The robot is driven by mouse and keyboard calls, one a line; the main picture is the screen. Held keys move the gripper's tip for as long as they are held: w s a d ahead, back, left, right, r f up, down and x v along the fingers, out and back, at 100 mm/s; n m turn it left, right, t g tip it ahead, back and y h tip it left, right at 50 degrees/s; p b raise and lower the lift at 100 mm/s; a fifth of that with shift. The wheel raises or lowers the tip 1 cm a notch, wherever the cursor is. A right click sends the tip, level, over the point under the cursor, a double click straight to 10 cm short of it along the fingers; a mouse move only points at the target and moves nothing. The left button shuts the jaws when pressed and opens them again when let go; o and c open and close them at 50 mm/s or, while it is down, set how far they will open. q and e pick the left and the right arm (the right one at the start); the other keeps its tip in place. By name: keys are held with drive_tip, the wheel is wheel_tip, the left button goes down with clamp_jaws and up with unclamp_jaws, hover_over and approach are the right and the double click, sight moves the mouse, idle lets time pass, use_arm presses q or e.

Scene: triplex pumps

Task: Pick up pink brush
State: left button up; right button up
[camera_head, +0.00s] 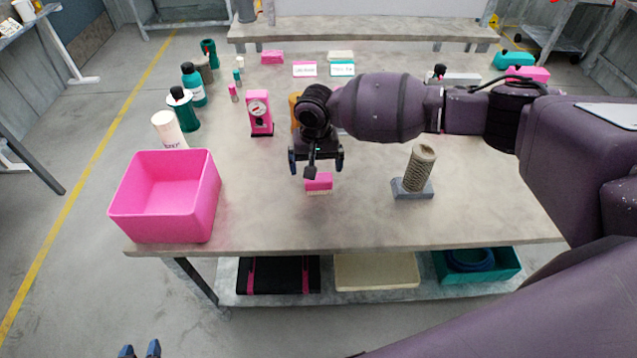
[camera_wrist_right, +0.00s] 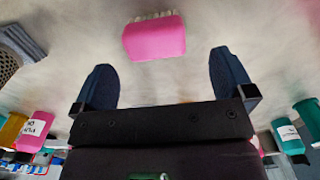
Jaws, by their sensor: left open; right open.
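The pink brush (camera_head: 319,181) lies on the table near its front middle, a pink block with pale bristles along one side. It also shows in the right wrist view (camera_wrist_right: 153,40), ahead of the two fingers and apart from them. My right gripper (camera_head: 316,163), on the arm from the right, is open and empty just above and behind the brush, with dark fingers pointing down; its fingers also frame the right wrist view (camera_wrist_right: 165,85). My left gripper (camera_head: 140,349) shows only its blue fingertips at the bottom edge, spread apart and empty, away from the table.
A pink bin (camera_head: 165,225) stands at the table's front left. A tan perforated cylinder leans in a grey holder (camera_head: 412,190) to the brush's right. A pink gauge box (camera_head: 260,115) and several bottles stand farther back left. The table front around the brush is clear.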

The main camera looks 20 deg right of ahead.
sight(319, 177)
drive_tip(key=f, duration=0.4)
drive_tip(key=shift+s+d+f, duration=0.25)
drive_tip(key=shift+d+f, duration=0.05)
drive_tip(key=shift+f, duration=0.05)
drive_tip(key=shift+f+b, duration=0.35)
drive_tip(key=shift+f, duration=0.25)
drive_tip(key=shift+c, duration=0.2)
drive_tip(key=c, duration=0.9)
drive_tip(key=shift+r, duration=0.1)
